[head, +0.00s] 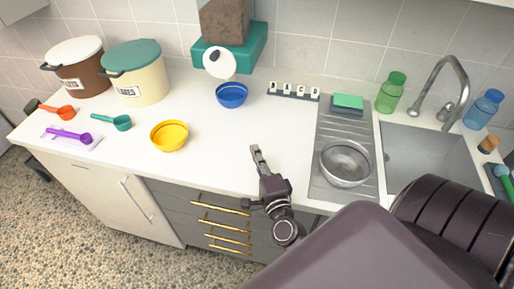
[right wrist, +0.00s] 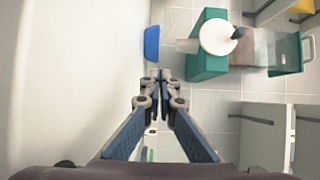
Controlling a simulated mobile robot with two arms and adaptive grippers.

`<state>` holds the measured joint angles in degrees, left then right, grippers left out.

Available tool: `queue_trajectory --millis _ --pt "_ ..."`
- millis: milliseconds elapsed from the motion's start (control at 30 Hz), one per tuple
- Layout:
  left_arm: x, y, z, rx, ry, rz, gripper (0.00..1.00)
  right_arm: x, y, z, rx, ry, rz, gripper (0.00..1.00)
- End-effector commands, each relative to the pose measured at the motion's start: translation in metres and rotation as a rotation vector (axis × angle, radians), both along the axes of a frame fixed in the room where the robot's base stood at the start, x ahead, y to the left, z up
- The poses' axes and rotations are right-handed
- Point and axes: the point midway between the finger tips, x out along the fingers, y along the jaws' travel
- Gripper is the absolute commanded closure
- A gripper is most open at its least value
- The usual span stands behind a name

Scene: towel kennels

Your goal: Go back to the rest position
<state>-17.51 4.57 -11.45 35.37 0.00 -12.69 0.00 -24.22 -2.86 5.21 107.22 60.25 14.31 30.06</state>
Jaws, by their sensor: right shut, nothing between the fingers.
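My right gripper (head: 256,149) is over the front part of the white counter (head: 240,130), between the yellow bowl and the sink's drainboard. In the right wrist view its fingertips (right wrist: 163,75) are together with nothing between them. It looks apart from every object around it. My left gripper does not show in either view.
A yellow bowl (head: 169,136) stands left of the gripper, a blue bowl (head: 231,95) behind it. A steel bowl (head: 345,163) sits on the drainboard (head: 320,190) to the right. Canisters, scoops, a teal box (head: 254,54) and bottles stand around. Bare counter surrounds the gripper.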

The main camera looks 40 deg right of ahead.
Motion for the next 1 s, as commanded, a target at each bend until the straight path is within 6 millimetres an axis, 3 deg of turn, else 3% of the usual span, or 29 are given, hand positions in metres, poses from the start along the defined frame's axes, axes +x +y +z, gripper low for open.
queue_trajectory --millis 200,467,567,767,900,1000 --pt "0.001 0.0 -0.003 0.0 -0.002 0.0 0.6 -0.01 0.003 0.001 0.0 -0.001 -0.001 1.0" --pt "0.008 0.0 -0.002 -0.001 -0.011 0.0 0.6 -0.007 0.012 0.003 -0.025 0.01 0.036 1.0" --pt "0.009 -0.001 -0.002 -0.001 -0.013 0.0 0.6 -0.002 0.034 0.007 -0.087 0.04 0.121 1.0" --pt "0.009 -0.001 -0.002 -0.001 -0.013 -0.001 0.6 -0.003 0.11 0.004 -0.34 0.175 0.423 1.0" --pt "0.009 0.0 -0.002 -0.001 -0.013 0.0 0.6 -0.024 0.157 -0.013 -0.566 0.306 0.647 1.0" --pt "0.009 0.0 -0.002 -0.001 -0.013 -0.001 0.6 -0.047 0.177 -0.031 -0.726 0.414 0.791 1.0"
